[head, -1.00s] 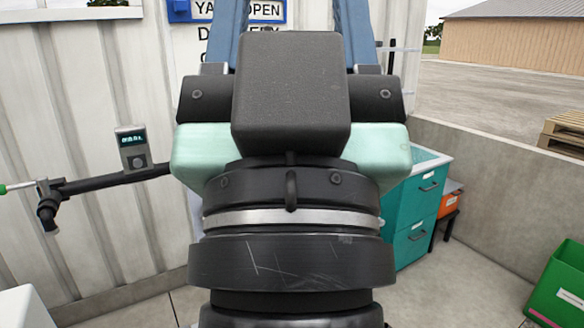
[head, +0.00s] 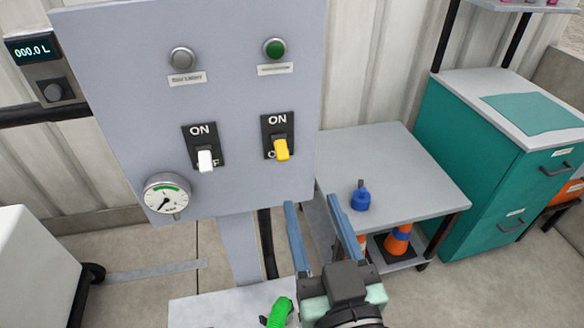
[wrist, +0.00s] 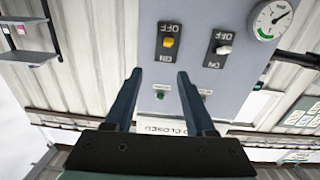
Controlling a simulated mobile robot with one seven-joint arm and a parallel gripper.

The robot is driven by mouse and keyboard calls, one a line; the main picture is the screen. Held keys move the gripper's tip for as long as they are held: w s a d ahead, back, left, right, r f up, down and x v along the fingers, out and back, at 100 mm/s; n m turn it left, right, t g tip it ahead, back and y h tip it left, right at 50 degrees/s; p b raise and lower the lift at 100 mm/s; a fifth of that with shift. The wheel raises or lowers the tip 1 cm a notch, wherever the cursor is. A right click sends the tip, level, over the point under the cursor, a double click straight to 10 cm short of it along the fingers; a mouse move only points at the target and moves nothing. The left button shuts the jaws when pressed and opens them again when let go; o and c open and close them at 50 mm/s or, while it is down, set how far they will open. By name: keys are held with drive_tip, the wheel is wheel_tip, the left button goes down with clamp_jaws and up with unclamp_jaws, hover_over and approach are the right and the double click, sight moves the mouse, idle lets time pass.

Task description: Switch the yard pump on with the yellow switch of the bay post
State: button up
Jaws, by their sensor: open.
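The bay post (head: 240,110) carries a grey panel with two switches, seen in the head view. The yellow switch (head: 281,150) is on the right; its lever points down, over the OFF label, with ON above it. It also shows in the wrist view (wrist: 169,43), which is upside down. The white switch (head: 205,160) is to its left, its lever also down. A green lamp (head: 274,49) is above the yellow switch and a grey lamp (head: 182,58) above the white one. My gripper (head: 312,205) is open and empty, below and right of the yellow switch in the head view, apart from it.
A gauge (head: 167,197) sits at the panel's lower left. A grey table (head: 410,165) with a blue object (head: 360,197) stands to the right, an orange cone (head: 398,240) beneath. A teal cabinet (head: 470,160) is further right. A green object (head: 279,312) lies low near my gripper.

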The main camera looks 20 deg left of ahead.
sight(283, 160)
drive_tip(key=p+x, duration=0.1)
drive_tip(key=x, duration=0.3)
drive_tip(key=a+f+p+x, duration=0.1)
drive_tip(key=x, duration=0.3)
drive_tip(key=f+p+x, duration=0.1)
drive_tip(key=x, duration=0.3)
drive_tip(key=shift+s+a, duration=0.2)
drive_tip(key=shift+s, duration=0.15)
clamp_jaws()
